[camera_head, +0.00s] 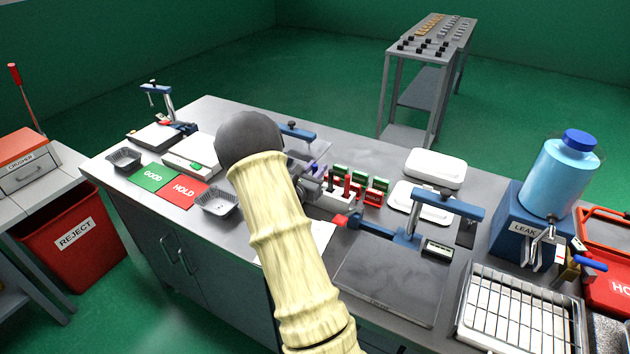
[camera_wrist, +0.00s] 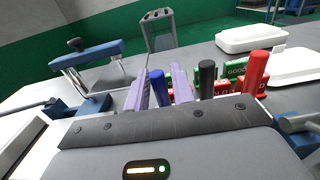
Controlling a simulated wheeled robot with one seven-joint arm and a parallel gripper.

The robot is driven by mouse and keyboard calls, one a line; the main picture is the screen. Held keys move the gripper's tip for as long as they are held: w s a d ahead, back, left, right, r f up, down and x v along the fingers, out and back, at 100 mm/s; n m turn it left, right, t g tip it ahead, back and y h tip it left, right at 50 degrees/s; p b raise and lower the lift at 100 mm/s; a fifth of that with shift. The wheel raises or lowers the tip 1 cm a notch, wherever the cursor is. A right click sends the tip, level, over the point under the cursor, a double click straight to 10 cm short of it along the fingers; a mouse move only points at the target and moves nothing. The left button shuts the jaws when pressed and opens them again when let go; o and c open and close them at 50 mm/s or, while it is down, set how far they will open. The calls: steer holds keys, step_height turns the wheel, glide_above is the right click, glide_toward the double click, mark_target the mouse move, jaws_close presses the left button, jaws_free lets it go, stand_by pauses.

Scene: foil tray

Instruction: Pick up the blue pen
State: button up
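The blue pen (camera_wrist: 160,90) stands upright in the wrist view, between the two lilac fingers of my gripper (camera_wrist: 161,76). The fingers are apart, one on each side of the pen; I cannot tell whether either touches it. The pen's lower part is hidden behind the gripper body. A black pen (camera_wrist: 207,78) and a red pen (camera_wrist: 256,72) stand to its right. In the head view my arm hides much of this spot. A pale holder (camera_head: 338,198) with pens shows just right of my gripper there, and the blue pen is not clear.
Green and red stamp-like blocks (camera_head: 375,190) stand right beside the pens. White lidded trays (camera_head: 435,168) lie behind to the right. A blue-armed clamp device (camera_head: 440,205) stands to the right. A foil tray (camera_head: 217,203) is left of my arm. A blue-armed sealer (camera_wrist: 88,55) stands left in the wrist view.

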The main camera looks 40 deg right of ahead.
jaws_close()
steer(key=shift+r, duration=0.1)
step_height(320, 180, up, 10)
steer(key=shift+f, duration=0.1)
stand_by(0.4)
stand_by(0.4)
